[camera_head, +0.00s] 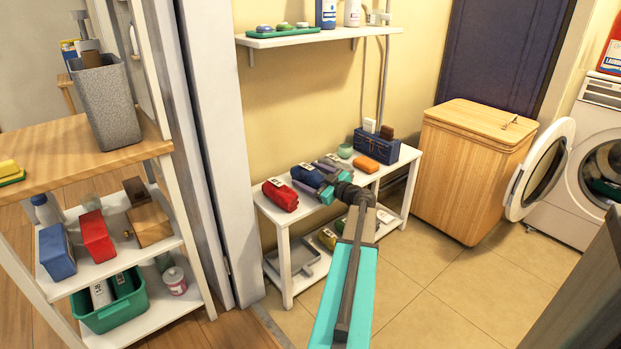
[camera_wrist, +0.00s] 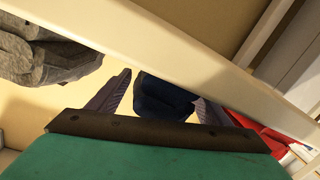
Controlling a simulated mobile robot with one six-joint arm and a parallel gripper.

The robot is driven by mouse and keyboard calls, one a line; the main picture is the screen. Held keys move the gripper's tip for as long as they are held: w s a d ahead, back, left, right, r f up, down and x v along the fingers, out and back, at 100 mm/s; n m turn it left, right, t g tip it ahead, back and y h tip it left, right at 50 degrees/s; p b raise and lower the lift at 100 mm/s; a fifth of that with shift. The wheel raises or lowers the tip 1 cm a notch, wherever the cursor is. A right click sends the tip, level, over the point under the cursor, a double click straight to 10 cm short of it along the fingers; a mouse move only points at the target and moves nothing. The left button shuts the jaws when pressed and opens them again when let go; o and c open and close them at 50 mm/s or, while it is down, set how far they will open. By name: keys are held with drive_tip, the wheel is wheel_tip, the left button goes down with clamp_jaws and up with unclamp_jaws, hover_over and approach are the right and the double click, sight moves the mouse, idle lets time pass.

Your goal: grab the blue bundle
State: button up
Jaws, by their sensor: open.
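The blue bundle (camera_head: 307,174) lies on the top of a white table (camera_head: 262,205) against the yellow wall, with a pale tag on it. It sits between a red bundle (camera_head: 280,195) and a grey bundle (camera_head: 328,164). My gripper (camera_head: 317,184) reaches in from the right, close to the blue bundle. In the wrist view my gripper (camera_wrist: 163,90) is open, and the dark blue bundle (camera_wrist: 160,100) shows between its fingers. Its lower part is hidden behind the gripper body. Whether the fingers touch it I cannot tell.
Red cloth (camera_wrist: 268,138) and a grey bundle (camera_wrist: 45,55) flank the fingers in the wrist view. A pale beam crosses above them. A wall shelf (camera_head: 345,33) hangs above.

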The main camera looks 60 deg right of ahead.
sight(310, 169)
drive_tip(key=c, duration=1.2)
drive_tip(key=shift+r, duration=0.1)
drive_tip(key=shift+r+p, duration=0.3)
drive_tip(key=shift+r, duration=0.2)
drive_tip(key=r, duration=0.1)
drive_tip(key=r+p, duration=0.1)
drive_tip(key=r, duration=0.1)
drive_tip(key=shift+s, duration=0.2)
drive_tip(key=shift+a+p+v, duration=0.2)
drive_tip(key=shift+p+v, duration=0.75)
drive_tip(key=shift+v, duration=2.95)
drive_tip(key=shift+a+p+v, duration=0.2)
drive_tip(key=shift+p+v, duration=0.7)
drive_tip(key=shift+v, duration=3.05)
drive_tip(key=shift+w+f, duration=0.15)
